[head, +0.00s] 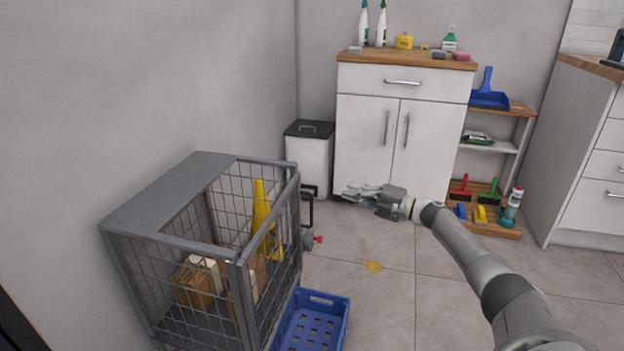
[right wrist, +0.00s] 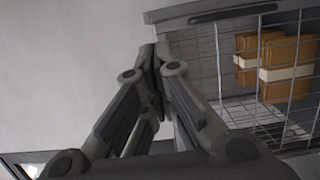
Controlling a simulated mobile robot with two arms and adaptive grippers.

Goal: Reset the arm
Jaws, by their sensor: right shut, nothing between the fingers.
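My right arm (head: 480,262) reaches in from the lower right in the head view. Its gripper (head: 350,191) is shut and empty, held out in front of the white cabinet and to the right of the wire cage. In the right wrist view the fingers of the right gripper (right wrist: 154,62) meet at their tips with nothing between them. My left gripper shows in neither view.
A grey wire cage (head: 170,190) holds boxes (head: 194,286) and a yellow cone (head: 261,215). A blue crate (head: 322,301) stands beside it. A bin (head: 309,158), a white cabinet (head: 365,135) and a shelf (head: 490,147) line the back. A yellow spill (head: 374,266) marks the floor.

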